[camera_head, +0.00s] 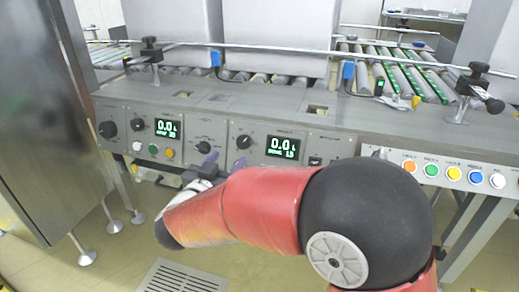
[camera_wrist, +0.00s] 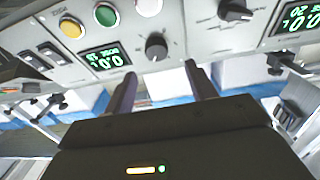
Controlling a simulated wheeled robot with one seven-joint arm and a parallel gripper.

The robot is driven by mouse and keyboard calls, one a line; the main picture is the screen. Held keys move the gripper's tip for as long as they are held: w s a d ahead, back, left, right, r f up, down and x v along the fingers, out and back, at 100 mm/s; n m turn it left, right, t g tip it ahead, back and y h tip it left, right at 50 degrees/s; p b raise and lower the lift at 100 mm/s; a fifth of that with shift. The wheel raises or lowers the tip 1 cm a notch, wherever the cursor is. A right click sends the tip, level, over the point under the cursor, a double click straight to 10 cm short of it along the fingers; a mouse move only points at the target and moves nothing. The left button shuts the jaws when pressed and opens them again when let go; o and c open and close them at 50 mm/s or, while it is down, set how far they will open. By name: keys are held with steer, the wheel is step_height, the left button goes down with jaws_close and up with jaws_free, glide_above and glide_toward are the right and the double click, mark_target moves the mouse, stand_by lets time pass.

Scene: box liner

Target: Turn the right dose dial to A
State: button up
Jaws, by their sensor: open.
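The right dose dial (camera_head: 243,142) is a dark round knob just left of the right green-lit display (camera_head: 282,147) on the grey front panel. In the upside-down wrist view the same dial (camera_wrist: 156,47) sits beside that display (camera_wrist: 101,57). My gripper (camera_head: 212,160) is in front of the panel, low and left of the dial. In the wrist view its two fingers (camera_wrist: 163,85) are spread and empty. The dial appears beyond the tips, between them, with a visible gap. The letters around the dial are too small to read.
Yellow (camera_wrist: 70,27) and green (camera_wrist: 105,13) buttons sit near the right dial. A rail (camera_head: 300,48) runs above the panel. A metal cabinet (camera_head: 40,120) stands left.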

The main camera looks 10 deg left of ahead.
mark_target(242, 143)
steer(key=w, duration=0.4)
steer(key=w+d, duration=0.1)
steer(key=w, duration=0.1)
steer(key=shift+w+f+b, duration=0.1)
steer(key=shift+w+b, duration=0.2)
steer(key=shift+w, duration=0.25)
steer(key=shift+d, duration=0.15)
steer(key=c, duration=1)
